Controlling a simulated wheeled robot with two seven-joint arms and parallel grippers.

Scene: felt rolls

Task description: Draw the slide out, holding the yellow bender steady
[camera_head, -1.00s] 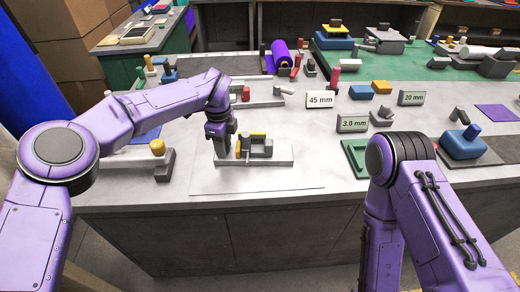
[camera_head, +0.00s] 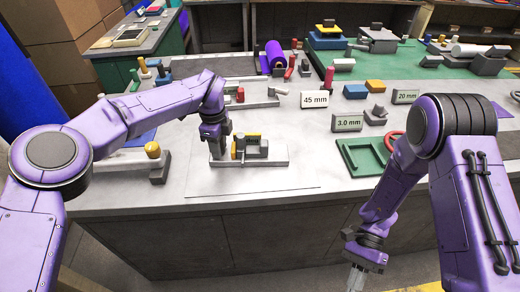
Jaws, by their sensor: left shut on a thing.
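I cannot make out the slide as a separate part. My right gripper (camera_head: 356,277) hangs low in front of the table, away from the bender, and the bottom of the picture cuts it off.
A green tray (camera_head: 348,160) and a red ring (camera_head: 394,140) are right of the bender. Signs reading 45 mm (camera_head: 314,99), 3.0 mm (camera_head: 347,123) and 20 mm (camera_head: 405,97) stand behind. A grey holder with a yellow knob (camera_head: 152,150) is at left.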

